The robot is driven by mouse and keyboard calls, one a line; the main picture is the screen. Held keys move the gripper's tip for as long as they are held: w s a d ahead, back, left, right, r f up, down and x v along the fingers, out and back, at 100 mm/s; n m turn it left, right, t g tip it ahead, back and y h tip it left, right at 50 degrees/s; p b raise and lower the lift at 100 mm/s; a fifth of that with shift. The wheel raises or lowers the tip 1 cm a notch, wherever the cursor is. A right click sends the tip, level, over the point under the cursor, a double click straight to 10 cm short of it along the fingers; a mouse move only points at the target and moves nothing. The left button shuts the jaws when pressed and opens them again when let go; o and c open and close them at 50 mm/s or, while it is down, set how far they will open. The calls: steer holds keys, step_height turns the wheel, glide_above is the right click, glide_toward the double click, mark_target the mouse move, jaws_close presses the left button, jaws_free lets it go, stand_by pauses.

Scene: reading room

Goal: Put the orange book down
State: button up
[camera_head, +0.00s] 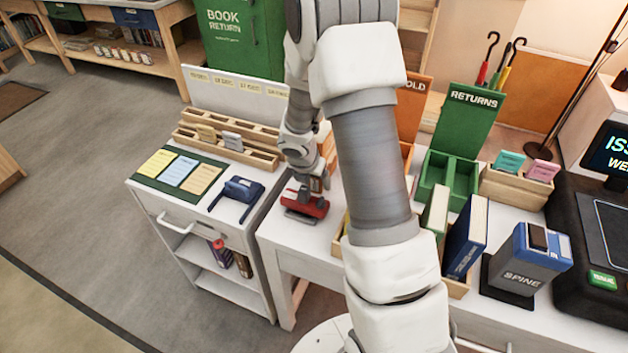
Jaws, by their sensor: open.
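My gripper (316,184) points down over the left end of the white desk, just above a red desk device (304,204); its jaws are open, though the fingers look small and partly covered. An orange block with a pale edge (327,146), perhaps the orange book, shows right behind my gripper. My arm hides most of it, and I cannot tell whether it touches the gripper or what it rests on.
A low white cart (232,225) at left bears a blue punch (237,195), coloured cards and a wooden card rack. Right of my arm are the green RETURNS bin (463,183), upright books, and a SPINE device (524,262).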

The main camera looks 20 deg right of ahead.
steer(key=p+v, duration=0.3)
steer(key=v, duration=0.8)
steer(key=shift+r+p, duration=0.25)
steer(key=shift+p, duration=0.1)
steer(key=s+r+m, duration=0.4)
steer(key=r+m, duration=0.3)
steer(key=r, duration=0.2)
steer(key=s+a+r+m+t+y, duration=0.1)
steer(key=s+a+r+m, duration=0.2)
steer(key=s+r+m, duration=0.3)
steer(key=s+a+r+m+t+y, duration=0.1)
steer(key=s+a+r+m+y, duration=0.1)
steer(key=s+r+m, duration=0.5)
steer(key=s+a+m, duration=0.1)
steer(key=s+m, duration=0.4)
steer(key=m, duration=0.2)
steer(key=shift+a, duration=0.4)
steer(key=shift+r, duration=0.1)
step_height(320, 180, up, 3)
steer(key=p, duration=0.3)
